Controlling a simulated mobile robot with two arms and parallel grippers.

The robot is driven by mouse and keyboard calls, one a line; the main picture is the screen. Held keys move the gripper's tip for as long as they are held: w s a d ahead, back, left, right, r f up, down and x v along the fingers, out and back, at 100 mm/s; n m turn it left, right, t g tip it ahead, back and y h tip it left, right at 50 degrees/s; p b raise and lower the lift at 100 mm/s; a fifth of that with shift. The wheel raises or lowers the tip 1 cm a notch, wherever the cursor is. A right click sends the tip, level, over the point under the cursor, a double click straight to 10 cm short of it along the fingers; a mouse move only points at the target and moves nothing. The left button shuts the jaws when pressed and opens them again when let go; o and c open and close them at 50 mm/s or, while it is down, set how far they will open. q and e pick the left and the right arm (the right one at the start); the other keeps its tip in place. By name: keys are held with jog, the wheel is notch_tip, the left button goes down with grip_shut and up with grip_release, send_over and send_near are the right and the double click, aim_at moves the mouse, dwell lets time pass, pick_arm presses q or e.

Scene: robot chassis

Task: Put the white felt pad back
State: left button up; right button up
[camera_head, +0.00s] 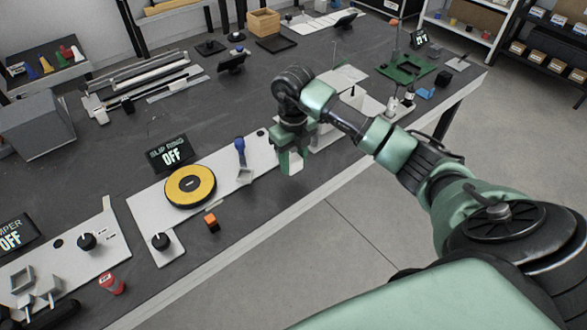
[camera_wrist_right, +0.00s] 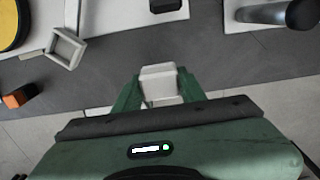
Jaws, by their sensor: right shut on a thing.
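My right gripper (camera_head: 293,165) points down near the front edge of the table, to the right of the slip ring board. It is shut on a small white block, which I take to be the white felt pad (camera_wrist_right: 159,72). In the right wrist view the pad sits between the two green fingers of the gripper (camera_wrist_right: 158,92). A small open square holder (camera_head: 244,177) stands on the slip ring board, left of the gripper. It also shows at upper left in the right wrist view (camera_wrist_right: 67,48). My left gripper is not in view.
The slip ring board (camera_head: 145,205) carries a yellow and black disc (camera_head: 190,186) and a blue-topped handle (camera_head: 240,150). An orange block (camera_head: 211,222) lies in front of it. A sign (camera_head: 171,152) reads "SLIP RING OFF". White equipment stands right behind the gripper.

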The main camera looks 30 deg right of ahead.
aim_at(294, 171)
notch_tip(294, 171, down, 4)
jog(key=shift+r, duration=0.2)
jog(key=shift+f, duration=0.25)
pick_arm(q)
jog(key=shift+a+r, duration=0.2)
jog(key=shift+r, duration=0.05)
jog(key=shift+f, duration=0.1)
pick_arm(e)
jog(key=shift+f, duration=0.2)
jog(key=o, duration=1.3)
jog(key=shift+r, duration=0.1)
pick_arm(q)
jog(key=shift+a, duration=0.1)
pick_arm(e)
jog(key=shift+r, duration=0.15)
